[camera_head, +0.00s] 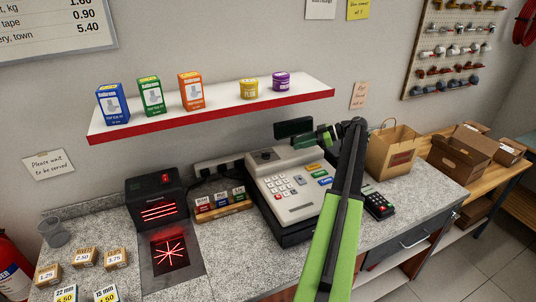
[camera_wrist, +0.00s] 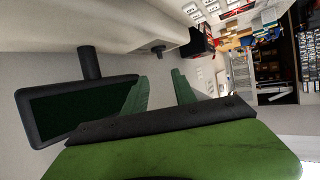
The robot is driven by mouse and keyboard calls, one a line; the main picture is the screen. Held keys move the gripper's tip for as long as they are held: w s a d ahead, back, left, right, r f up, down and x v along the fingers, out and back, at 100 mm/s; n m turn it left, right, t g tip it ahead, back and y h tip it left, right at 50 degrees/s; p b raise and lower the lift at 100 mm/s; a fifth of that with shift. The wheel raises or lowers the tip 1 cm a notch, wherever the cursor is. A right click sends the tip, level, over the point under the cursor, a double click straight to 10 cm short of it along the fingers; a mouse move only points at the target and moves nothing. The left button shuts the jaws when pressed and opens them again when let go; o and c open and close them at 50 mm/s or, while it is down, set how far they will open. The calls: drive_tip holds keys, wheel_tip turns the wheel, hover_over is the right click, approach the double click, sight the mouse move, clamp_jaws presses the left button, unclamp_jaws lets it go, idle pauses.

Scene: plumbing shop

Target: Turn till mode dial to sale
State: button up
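The grey till (camera_head: 290,182) stands on the counter with its keypad facing me. A small dark knob, which looks like the mode dial (camera_head: 265,155), sits on its upper left panel; its marked position is too small to read. My gripper (camera_head: 324,137) is above the till's upper right, just right of the dark customer display (camera_head: 294,128). In the wrist view my gripper (camera_wrist: 160,90) is open, its two green fingers apart with nothing between them. A small dark knob (camera_wrist: 158,48) shows beyond the fingertips, apart from them. The display (camera_wrist: 75,108) is close by on the left.
A black scanner (camera_head: 156,200) and a rack of coloured blocks (camera_head: 222,207) stand left of the till. A card terminal (camera_head: 378,205) and paper bag (camera_head: 392,150) stand right. A red-edged shelf (camera_head: 215,116) with boxes and tins hangs above.

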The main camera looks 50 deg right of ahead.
sight(266, 155)
drive_tip(key=b+x, duration=0.4)
drive_tip(key=x, duration=1)
drive_tip(key=shift+s+f+b, duration=0.1)
drive_tip(key=shift+s+b, duration=0.05)
drive_tip(key=shift+b, duration=0.2)
clamp_jaws()
